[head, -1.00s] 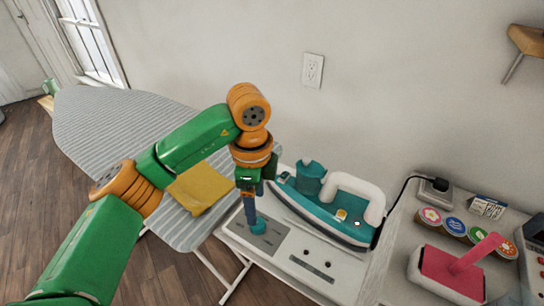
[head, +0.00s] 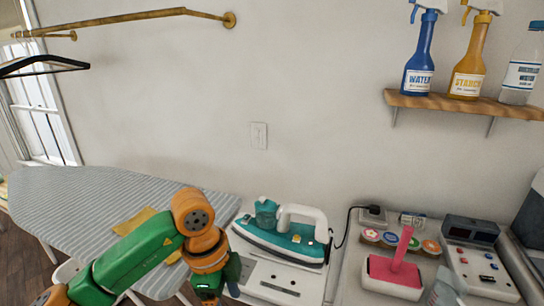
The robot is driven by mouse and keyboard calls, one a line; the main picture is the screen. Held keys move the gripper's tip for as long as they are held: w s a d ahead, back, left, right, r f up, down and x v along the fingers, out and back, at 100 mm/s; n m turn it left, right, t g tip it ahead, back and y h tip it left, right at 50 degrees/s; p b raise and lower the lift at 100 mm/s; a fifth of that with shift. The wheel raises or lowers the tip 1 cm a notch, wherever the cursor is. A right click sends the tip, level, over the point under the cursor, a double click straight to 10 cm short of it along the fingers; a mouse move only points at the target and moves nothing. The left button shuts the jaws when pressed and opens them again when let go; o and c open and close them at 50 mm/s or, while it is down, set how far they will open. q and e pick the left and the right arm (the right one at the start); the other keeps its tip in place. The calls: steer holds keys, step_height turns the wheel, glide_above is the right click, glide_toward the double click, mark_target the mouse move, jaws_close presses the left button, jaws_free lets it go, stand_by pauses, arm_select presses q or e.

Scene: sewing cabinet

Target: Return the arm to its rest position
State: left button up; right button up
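My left arm, green and orange, comes in from the lower left in the head view. Its gripper (head: 208,286) points down at the bottom edge, in front of the left side of the iron's white stand (head: 284,278). The fingertips are cut off or hidden, so I cannot tell whether it is open or shut, or whether it holds anything. A dark blue-green piece (head: 232,272) shows just right of the gripper; I cannot tell what it belongs to.
The teal and white iron (head: 285,239) rests on the stand. The striped ironing board (head: 85,195) with a yellow cloth (head: 133,222) lies left. A pink-handled block (head: 393,272), lidded tins (head: 400,240) and a control box (head: 470,250) stand right. A wooden shelf (head: 465,104) holds bottles.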

arm_select(q)
steer(key=s+d+r+m+g+h, duration=0.1)
steer(key=s+d+r+m+h, duration=0.15)
steer(key=d+h, duration=0.4)
steer(key=s+d+r+m+g+h, duration=0.2)
steer(key=s+d+m+h, duration=0.15)
steer(key=d, duration=0.65)
step_height(320, 180, up, 11)
steer(key=w+d+n+t+h, duration=0.15)
steer(key=t+h, duration=0.25)
steer(key=h, duration=0.6)
steer(key=w+a+f+n+t+y, duration=0.1)
steer(key=w+a+n+t+y, duration=1.1)
steer(key=n+t, duration=0.7)
steer(key=a+f+n+g+y, duration=0.3)
steer(key=a+f+n+y, duration=0.2)
steer(key=a+f+y, duration=0.7)
steer(key=s+a+f+m+g+h, duration=0.25)
steer(key=s+f+g, duration=1.05)
steer(key=s+f, duration=0.85)
step_height(320, 180, down, 15)
steer(key=s+g, duration=0.1)
steer(key=s, duration=0.1)
steer(key=s+a+f+g, duration=0.1)
steer(key=s+a+f, duration=0.1)
steer(key=s+f, duration=1)
steer(key=shift+s+a+m+g, duration=0.3)
steer(key=shift+s+g, duration=0.1)
steer(key=shift+s, duration=0.2)
